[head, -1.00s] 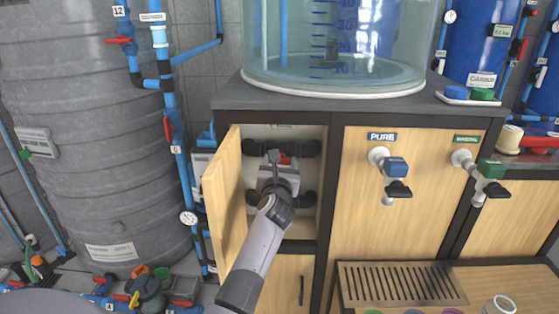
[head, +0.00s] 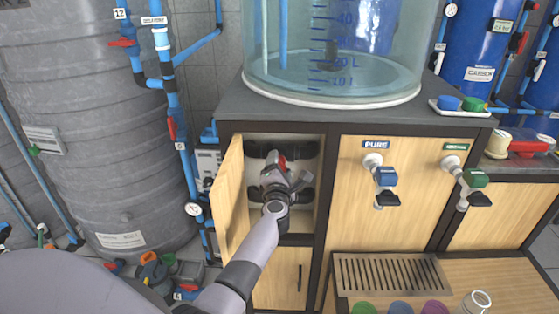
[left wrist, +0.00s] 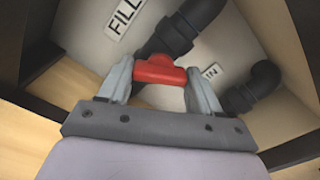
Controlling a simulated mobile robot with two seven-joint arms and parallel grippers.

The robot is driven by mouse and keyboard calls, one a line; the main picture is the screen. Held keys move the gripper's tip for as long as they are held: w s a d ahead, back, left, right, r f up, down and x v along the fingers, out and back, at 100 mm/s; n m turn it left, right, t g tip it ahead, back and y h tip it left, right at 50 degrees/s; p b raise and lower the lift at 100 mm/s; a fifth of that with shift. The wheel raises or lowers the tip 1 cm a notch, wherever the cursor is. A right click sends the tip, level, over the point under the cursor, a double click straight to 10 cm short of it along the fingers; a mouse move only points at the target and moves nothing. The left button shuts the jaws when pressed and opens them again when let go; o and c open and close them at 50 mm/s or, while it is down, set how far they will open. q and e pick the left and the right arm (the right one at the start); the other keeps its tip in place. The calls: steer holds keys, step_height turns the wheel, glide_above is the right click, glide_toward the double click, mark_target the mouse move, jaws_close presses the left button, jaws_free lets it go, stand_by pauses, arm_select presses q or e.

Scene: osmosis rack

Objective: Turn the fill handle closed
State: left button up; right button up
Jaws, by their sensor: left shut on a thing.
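The red fill handle (left wrist: 160,70) sits on dark pipework inside the open cabinet, near the white FILL label (left wrist: 124,18). In the head view a small part of the handle (head: 282,161) shows just beyond my left gripper (head: 283,172). In the left wrist view my left gripper (left wrist: 160,84) has one finger on each side of the handle and is shut on it. The handle lies across between the fingertips. The valve behind it is partly hidden. My right gripper is not in view.
The cabinet door (head: 230,200) stands open close to the left of my arm. The dark shelf frame (head: 318,190) borders the opening on the right. Black pipe fittings (left wrist: 240,98) and an IN label (left wrist: 212,72) are beside the handle. A clear tank (head: 335,97) stands above.

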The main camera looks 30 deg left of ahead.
arm_select(q)
steer(key=shift+m+p, duration=1.45)
steer(key=shift+m, duration=1.45)
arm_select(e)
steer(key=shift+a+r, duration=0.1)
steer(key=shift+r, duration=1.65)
arm_select(q)
steer(key=o, duration=1.1)
steer(key=shift+c, duration=0.2)
